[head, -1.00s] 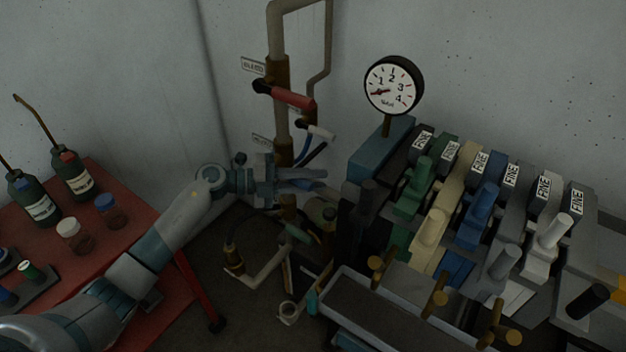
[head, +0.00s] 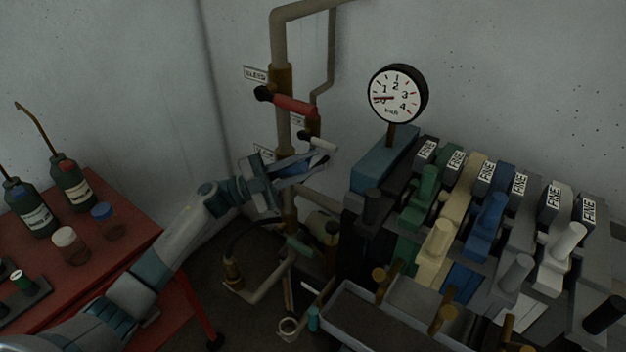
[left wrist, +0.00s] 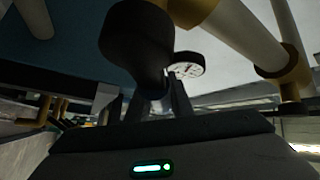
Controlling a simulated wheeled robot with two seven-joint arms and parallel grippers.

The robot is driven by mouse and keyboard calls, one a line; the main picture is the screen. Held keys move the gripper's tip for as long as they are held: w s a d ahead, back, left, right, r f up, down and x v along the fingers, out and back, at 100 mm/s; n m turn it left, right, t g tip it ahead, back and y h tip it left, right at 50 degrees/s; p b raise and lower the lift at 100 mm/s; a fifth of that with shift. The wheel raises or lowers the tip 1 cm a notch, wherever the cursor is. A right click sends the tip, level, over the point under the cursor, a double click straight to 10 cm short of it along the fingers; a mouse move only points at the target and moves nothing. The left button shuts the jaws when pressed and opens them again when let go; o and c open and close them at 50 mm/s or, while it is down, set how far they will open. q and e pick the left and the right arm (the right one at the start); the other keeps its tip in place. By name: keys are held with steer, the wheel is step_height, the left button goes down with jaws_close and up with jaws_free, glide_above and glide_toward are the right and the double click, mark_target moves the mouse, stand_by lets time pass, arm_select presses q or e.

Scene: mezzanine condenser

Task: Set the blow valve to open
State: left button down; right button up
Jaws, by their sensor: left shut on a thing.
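Two lever valves sit on the upright pipe (head: 282,105) in the head view. The upper one has a red handle (head: 296,106) pointing right and slightly down. I cannot read which label marks the blow valve. In the left wrist view a dark rounded valve hub (left wrist: 138,45) looms close, with a pale piece (left wrist: 158,103) between the fingers. My right gripper is out of view.
A round gauge (head: 398,93) stands right of the pipes, its needle near the low end. A bank of coloured levers (head: 440,245) fills the right. A red table (head: 125,235) with bottles stands at left. Pipes and a hose crowd below the gripper.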

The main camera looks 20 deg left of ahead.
arm_select(q)
steer(key=shift+w+a+r+n+t+y+b, duration=0.15)
steer(key=shift+w+a+r+n+t+b, duration=0.25)
steer(key=shift+a+r+n+t, duration=0.9)
steer(key=shift+w+a+r+n+t+y+b, duration=0.1)
steer(key=shift+w+a+r+n+t+b, duration=0.45)
steer(key=shift+n+t, duration=1.45)
steer(key=shift+w+a+r+n+t+y+b, duration=0.15)
steer(key=shift+a+r+n+t+b, duration=0.3)
steer(key=shift+a+n+t, duration=1.25)
steer(key=shift+d+n+g, duration=0.5)
steer(key=shift+n+g, duration=0.1)
steer(key=shift+g, duration=0.1)
steer(key=c, duration=1.6)
jaws_free()
steer(key=shift+r, duration=0.1)
